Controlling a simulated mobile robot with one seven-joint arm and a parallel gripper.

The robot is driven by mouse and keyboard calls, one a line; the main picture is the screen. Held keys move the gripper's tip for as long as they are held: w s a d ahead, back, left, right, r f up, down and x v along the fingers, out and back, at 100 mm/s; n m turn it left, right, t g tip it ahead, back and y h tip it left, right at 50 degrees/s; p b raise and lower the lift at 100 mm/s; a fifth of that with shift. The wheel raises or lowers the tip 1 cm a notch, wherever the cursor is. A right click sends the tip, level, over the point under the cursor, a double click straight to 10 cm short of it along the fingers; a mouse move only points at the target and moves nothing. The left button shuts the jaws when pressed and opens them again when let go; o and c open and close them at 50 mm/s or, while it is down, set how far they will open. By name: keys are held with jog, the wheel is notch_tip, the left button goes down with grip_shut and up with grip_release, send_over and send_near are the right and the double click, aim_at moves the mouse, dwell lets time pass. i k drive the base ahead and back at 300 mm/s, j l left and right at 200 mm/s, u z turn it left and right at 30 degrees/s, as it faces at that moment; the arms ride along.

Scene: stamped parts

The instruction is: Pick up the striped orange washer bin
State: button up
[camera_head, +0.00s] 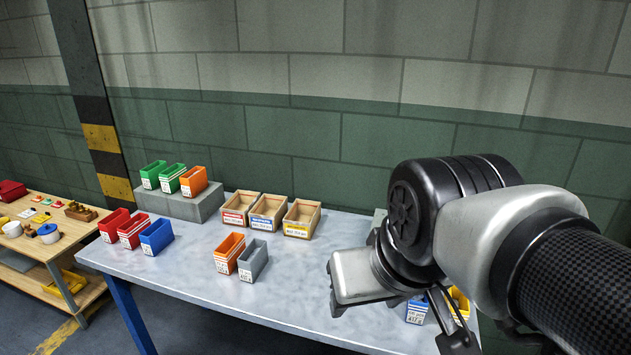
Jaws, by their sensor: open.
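Two orange bins are in view. One orange bin (229,252) stands on the table beside a grey bin (253,261); its front carries a white label and seems to show light bands. The other orange bin (194,182) stands on a grey block, at the right end of a row with two green bins. The picture is too small to tell for sure which one is striped. My gripper (452,322) is open at the lower right, pointing down near the table's right part, well apart from both orange bins. My arm hides part of the table there.
Red bins (110,225) and a blue bin (156,237) stand left of the orange one. Cardboard-coloured bins (268,213) stand behind. Another blue bin (417,311) and a yellow bin (460,302) are close to my gripper. The table (300,285) is clear in its middle front.

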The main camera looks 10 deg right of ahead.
aim_at(231, 253)
jog(key=i+l+z, duration=0.1)
jog(key=z, duration=0.25)
jog(key=i+z, duration=0.3)
jog(key=k, duration=0.15)
jog(key=j+u, duration=0.15)
jog(key=u, duration=0.75)
jog(key=l+u, duration=0.1)
jog(key=u, duration=0.15)
jog(key=i+l+u, duration=0.1)
jog(key=u, duration=0.15)
jog(key=i+j, duration=0.7)
jog(key=i+j+z, duration=0.1)
jog(key=i+j, duration=0.35)
jog(key=j, duration=0.25)
jog(key=i+j+z, duration=0.15)
jog(key=j+z, duration=0.15)
jog(key=z, duration=0.3)
jog(key=i+j+z, duration=0.1)
jog(key=z, duration=0.35)
